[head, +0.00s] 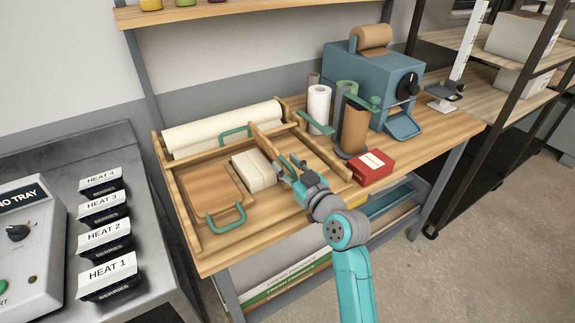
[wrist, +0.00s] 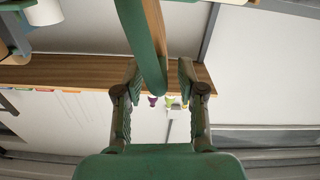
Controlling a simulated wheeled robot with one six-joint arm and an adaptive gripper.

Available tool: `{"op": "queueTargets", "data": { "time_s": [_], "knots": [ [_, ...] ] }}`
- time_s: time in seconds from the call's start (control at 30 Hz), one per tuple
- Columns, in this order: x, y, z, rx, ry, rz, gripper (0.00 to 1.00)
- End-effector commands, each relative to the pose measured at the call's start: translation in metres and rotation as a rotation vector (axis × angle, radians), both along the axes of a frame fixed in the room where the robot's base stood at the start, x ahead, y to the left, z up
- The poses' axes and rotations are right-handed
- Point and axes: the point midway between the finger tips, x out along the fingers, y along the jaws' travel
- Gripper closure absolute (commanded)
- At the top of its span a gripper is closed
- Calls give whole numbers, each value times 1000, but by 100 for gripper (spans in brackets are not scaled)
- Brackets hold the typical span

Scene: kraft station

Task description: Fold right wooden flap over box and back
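The white box (head: 253,170) sits in the wooden folding station on the bench. The right wooden flap (head: 264,141) appears raised on edge just right of the box, partly hidden by my gripper. My gripper (head: 287,167) is at this flap's near end. In the wrist view, my gripper (wrist: 158,85) is open, with its two fingers apart. A green handle (wrist: 143,45) with the flap's wooden edge (wrist: 156,30) beside it reaches down between the fingers. I see a gap on both sides of the handle. Another wooden flap (head: 205,190) with a green handle (head: 225,218) lies left of the box.
A white paper roll (head: 220,127) lies behind the station. A red box (head: 373,167), a brown roll (head: 353,128) and a blue dispenser (head: 370,80) stand to the right. Labelled berry trays (head: 108,270) stand on the metal counter at left.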

Motion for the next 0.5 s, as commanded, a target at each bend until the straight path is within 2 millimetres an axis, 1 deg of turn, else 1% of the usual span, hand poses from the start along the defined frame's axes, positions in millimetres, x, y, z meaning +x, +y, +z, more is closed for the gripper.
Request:
{"op": "queueTargets", "data": {
  "time_s": [0.3, 0.33, 0.37, 0.4, 0.47, 0.5],
  "knots": [
    [2, 2, 0, 0, 0, 0, 61],
    [2, 2, 0, 0, 0, 0, 63],
    [2, 2, 0, 0, 0, 0, 71],
    [2, 2, 0, 0, 0, 0, 81],
    [2, 2, 0, 0, 0, 0, 96],
    [2, 2, 0, 0, 0, 0, 100]
  ]
}}
